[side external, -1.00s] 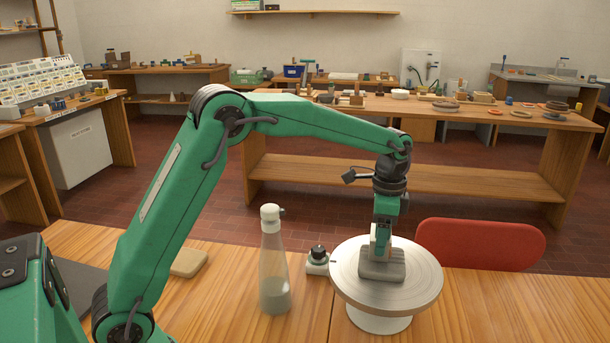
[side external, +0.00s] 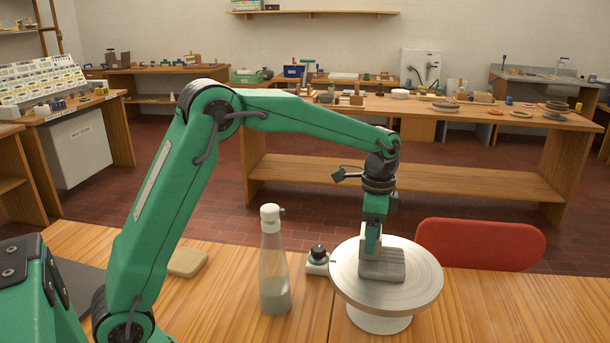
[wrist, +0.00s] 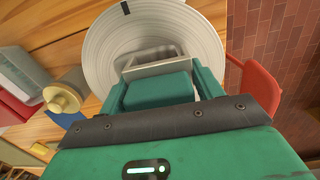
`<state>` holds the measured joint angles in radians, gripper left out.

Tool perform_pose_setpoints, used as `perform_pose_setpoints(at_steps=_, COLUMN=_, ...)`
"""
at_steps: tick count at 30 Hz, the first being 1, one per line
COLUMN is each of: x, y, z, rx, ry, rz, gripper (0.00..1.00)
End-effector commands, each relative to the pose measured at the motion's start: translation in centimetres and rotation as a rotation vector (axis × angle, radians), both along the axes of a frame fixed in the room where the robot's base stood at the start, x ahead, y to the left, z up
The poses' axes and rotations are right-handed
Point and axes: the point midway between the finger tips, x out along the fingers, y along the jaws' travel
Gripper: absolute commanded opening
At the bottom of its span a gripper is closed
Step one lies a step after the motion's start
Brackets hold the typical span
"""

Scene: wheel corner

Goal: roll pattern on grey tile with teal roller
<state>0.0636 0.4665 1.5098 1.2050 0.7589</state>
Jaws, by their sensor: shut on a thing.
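The grey tile (side external: 388,269) lies on the round pale wheel head (side external: 420,287); part of the tile is hidden behind my gripper. My gripper (side external: 371,255) is low over the tile's left part, pointing down. In the wrist view my gripper (wrist: 163,85) is shut on a teal block, the teal roller (wrist: 158,92), between its two fingers. In the side view the roller blends with the teal fingers. Whether the roller touches the tile is hard to tell.
A clear bottle (side external: 274,268) stands left of the wheel, with a small dark-knobbed device (side external: 318,260) between them. A beige block (side external: 187,262) lies farther left. A red chair back (side external: 480,245) is behind the bench. The bench right of the wheel is clear.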

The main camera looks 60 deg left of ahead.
Motion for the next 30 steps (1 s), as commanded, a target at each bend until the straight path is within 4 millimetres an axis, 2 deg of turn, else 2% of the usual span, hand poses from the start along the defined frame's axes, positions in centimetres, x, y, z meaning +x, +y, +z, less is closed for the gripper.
perform_pose_setpoints(at_steps=14, x=-0.1, y=0.1, z=0.0, rx=0.0, ry=-0.001, rz=0.001, gripper=0.15)
perform_pose_setpoints(at_steps=30, x=-1.5, y=1.6, z=-0.1, rx=-0.001, ry=0.0, rz=0.0, gripper=0.15)
